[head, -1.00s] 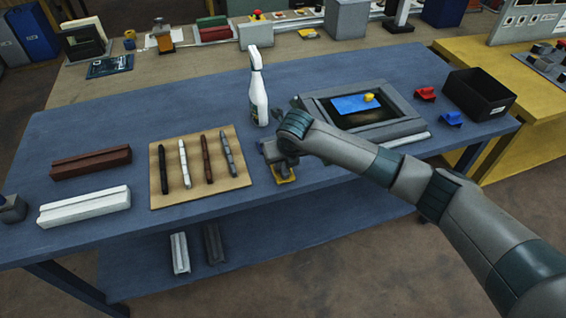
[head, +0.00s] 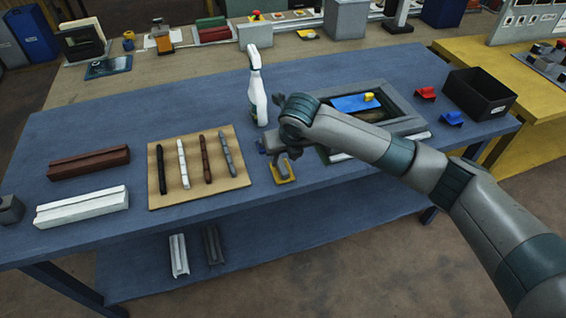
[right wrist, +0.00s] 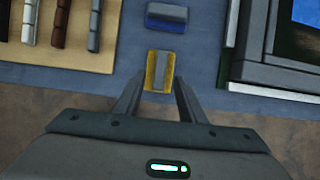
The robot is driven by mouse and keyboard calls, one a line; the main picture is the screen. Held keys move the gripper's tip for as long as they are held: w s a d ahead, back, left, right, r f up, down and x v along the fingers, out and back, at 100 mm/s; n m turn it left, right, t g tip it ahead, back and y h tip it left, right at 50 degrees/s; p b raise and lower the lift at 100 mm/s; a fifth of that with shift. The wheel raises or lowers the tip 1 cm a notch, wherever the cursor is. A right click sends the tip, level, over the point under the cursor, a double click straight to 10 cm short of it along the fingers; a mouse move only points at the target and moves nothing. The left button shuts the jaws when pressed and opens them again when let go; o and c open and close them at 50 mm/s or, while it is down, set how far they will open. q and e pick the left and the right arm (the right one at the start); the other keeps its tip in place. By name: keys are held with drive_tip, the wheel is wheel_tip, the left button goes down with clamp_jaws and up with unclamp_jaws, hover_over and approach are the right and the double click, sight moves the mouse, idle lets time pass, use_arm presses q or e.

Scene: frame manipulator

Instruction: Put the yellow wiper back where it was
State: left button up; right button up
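The yellow wiper (head: 285,180), a yellow plate with a grey grip, lies on the blue table near its front edge, right of the tan board. My right gripper (head: 282,172) is over it, pointing down, and partly covers it. In the right wrist view, the yellow wiper (right wrist: 160,84) shows between the two spread fingertips (right wrist: 159,78), with a gap to its grey grip. A blue wiper (right wrist: 166,20) with a grey grip lies just beyond; the arm mostly hides it in the head view. My left gripper is not in view.
A white spray bottle (head: 257,100) stands behind the gripper. The tan board (head: 200,195) with several bars lies to the left. A grey frame (head: 407,124) with a blue panel (head: 350,103) and a black bin (head: 480,95) are to the right.

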drive_tip(key=b+v, duration=0.1)
drive_tip(key=v, duration=0.5)
drive_tip(key=shift+r, duration=0.2)
drive_tip(key=shift+s+f, duration=0.1)
drive_tip(key=shift+s, duration=0.1)
idle(1.2)
